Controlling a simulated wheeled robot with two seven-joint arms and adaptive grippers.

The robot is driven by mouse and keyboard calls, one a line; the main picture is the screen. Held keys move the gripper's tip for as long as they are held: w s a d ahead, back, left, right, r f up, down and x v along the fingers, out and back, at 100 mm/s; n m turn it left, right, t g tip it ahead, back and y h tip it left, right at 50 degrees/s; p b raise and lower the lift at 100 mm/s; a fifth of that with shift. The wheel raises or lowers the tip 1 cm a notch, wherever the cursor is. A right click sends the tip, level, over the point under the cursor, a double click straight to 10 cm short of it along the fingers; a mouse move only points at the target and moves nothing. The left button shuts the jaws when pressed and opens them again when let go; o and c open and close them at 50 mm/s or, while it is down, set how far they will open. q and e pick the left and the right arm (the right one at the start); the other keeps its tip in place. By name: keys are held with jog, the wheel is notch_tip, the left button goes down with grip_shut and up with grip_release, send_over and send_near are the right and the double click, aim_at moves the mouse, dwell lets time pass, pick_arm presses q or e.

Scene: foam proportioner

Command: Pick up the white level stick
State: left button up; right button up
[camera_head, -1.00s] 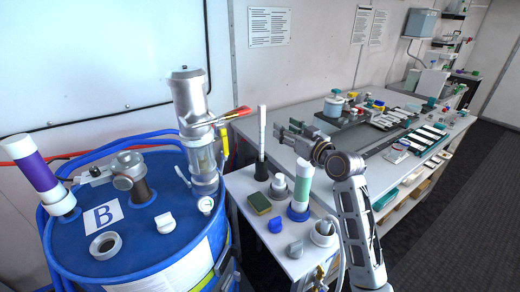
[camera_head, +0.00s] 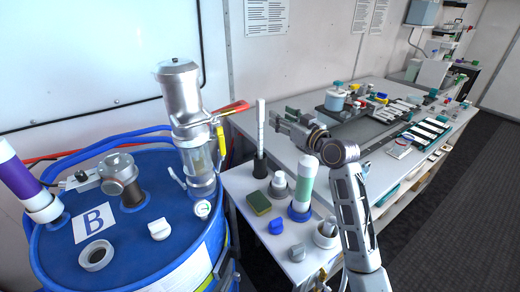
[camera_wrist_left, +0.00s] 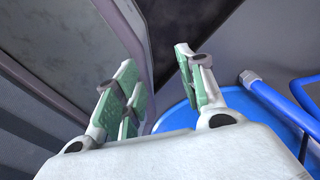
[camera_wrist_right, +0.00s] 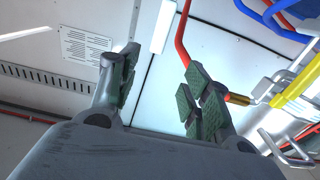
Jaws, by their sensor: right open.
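The white level stick (camera_head: 260,124) stands upright in a dark conical holder (camera_head: 260,167) on the bench, just right of the blue drum. My right gripper (camera_head: 280,122) is open and empty, just right of the stick's upper part, with its fingers pointing left towards it. In the right wrist view, the open fingers (camera_wrist_right: 158,88) are apart, and a white bar that appears to be the stick (camera_wrist_right: 163,26) shows beyond them near the top. My left gripper (camera_wrist_left: 155,65) is open and empty in the left wrist view. It is outside the head view.
The blue drum (camera_head: 140,245) with a metal pump (camera_head: 185,110) and red-yellow handles stands left of the stick. A green-white bottle (camera_head: 303,188), a sponge (camera_head: 259,204), a blue cap (camera_head: 276,227) and a mortar (camera_head: 326,234) crowd the bench corner. A wall is behind.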

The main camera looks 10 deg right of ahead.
aim_at(262, 103)
jog(key=p+x, duration=0.1)
jog(key=x, duration=0.7)
jog(key=shift+w+a, duration=0.1)
jog(key=shift+w, duration=0.2)
jog(key=shift+w+a+r, duration=0.15)
jog(key=shift+w+a, duration=0.05)
jog(key=shift+w, duration=0.5)
jog(key=shift+p+x, duration=0.45)
jog(key=shift+x, duration=1.45)
pick_arm(q)
jog(key=shift+s+d+r, duration=0.15)
jog(key=shift+d+r, duration=0.2)
jog(key=shift+r, duration=0.2)
jog(key=shift+s+d+r, duration=0.15)
jog(key=shift+d+r, duration=0.2)
jog(key=shift+r, duration=0.15)
pick_arm(e)
jog(key=shift+d, duration=0.15)
